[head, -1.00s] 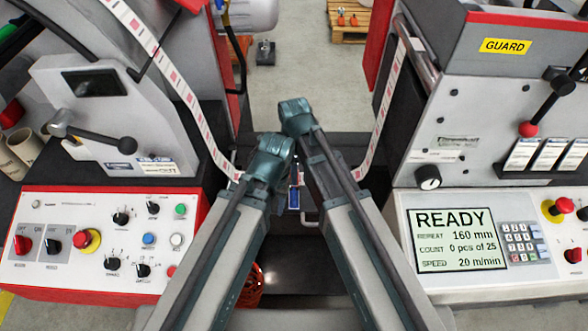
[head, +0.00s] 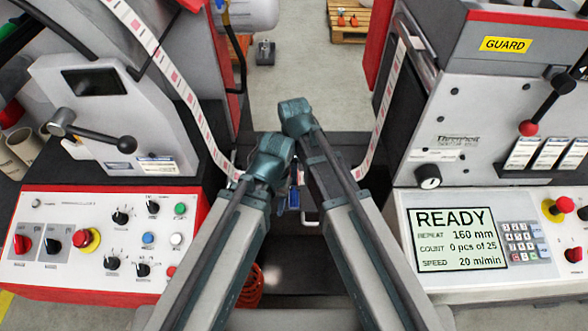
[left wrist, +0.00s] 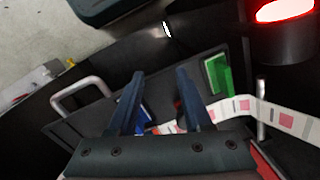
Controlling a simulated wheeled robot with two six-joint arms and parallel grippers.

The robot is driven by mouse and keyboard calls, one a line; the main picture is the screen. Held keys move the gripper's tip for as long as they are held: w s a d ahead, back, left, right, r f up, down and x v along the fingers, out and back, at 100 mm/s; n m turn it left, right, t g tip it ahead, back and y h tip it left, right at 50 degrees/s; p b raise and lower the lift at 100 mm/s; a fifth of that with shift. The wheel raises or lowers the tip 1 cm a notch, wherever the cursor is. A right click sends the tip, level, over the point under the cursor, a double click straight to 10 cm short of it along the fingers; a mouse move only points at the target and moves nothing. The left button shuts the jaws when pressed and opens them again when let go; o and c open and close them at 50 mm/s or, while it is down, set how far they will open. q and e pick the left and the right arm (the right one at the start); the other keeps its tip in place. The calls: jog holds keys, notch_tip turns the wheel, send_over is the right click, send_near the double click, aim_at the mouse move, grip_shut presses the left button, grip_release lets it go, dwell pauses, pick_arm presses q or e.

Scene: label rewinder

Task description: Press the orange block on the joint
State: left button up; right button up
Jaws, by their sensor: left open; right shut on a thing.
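No orange block can be made out in either view. In the left wrist view, my left gripper (left wrist: 163,88) has two dark blue fingers set apart, open. Between and beyond them lie a blue piece (left wrist: 143,116) and part of a white strip with red marks; the fingers partly hide both. The label strip (left wrist: 242,107) continues to the right there. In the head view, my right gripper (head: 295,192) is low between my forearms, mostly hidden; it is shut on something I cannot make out. The label strip (head: 215,148) also comes down behind my left arm. The joint itself is not clear.
A green block (left wrist: 217,75) and a metal handle (left wrist: 82,94) are on the dark surface. The left control panel (head: 95,238) and right display panel (head: 475,245) flank my arms. A second strip run (head: 378,130) hangs at right. A red basket (head: 250,287) is below.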

dwell(0.3)
jog(key=shift+r+p, duration=2.45)
jog(key=shift+p, duration=0.1)
notch_tip(320, 180, up, 3)
jog(key=p, duration=0.3)
